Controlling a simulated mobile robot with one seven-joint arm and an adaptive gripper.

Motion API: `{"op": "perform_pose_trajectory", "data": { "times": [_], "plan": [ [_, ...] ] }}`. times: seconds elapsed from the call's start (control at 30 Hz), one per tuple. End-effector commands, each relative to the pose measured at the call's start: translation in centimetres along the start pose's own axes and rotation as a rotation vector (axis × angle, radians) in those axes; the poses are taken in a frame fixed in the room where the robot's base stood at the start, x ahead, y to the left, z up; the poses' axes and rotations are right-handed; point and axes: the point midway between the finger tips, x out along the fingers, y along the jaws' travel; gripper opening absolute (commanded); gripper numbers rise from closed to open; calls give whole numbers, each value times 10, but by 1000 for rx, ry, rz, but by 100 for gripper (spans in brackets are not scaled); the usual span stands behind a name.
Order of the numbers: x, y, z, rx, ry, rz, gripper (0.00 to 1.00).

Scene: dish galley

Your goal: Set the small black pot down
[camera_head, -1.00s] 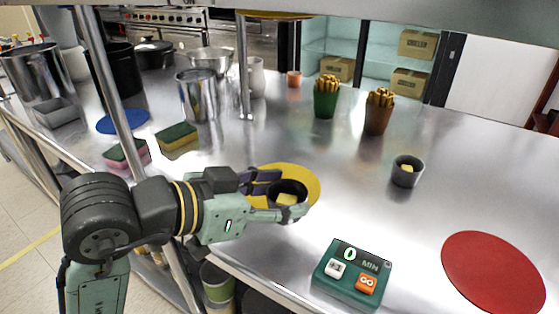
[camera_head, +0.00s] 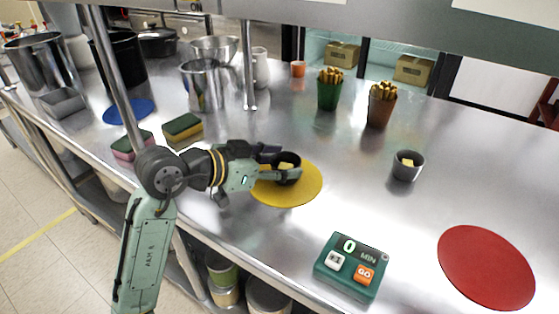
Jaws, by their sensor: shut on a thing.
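The small black pot (camera_head: 291,176) is round and dark, with a yellow block (camera_head: 285,166) inside it. My gripper (camera_head: 283,169) is shut on the pot, with fingers on either side of its wall. The pot is upright over the far part of the yellow round mat (camera_head: 290,194). I cannot tell whether its base touches the mat. The gripper's near finger hides part of the pot's side.
A similar dark cup (camera_head: 407,172) with a yellow block stands to the right. A green timer (camera_head: 349,267) and a red round mat (camera_head: 486,266) lie toward the front right. Two sponges (camera_head: 180,130), a blue mat (camera_head: 128,111) and fries cups (camera_head: 329,94) stand behind. Counter between them is clear.

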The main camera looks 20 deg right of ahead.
Motion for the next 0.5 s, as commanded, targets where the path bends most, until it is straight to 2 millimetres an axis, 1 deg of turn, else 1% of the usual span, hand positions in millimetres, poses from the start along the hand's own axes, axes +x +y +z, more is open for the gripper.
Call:
{"op": "perform_pose_trajectory", "data": {
  "times": [0.13,0.27,0.3,0.5],
  "plan": [
    [0,0,0,1,0,0,23],
    [2,0,4,0,0,0,23],
    [1,0,3,0,0,0,54],
    [1,0,3,0,0,0,68]
  ]
}}
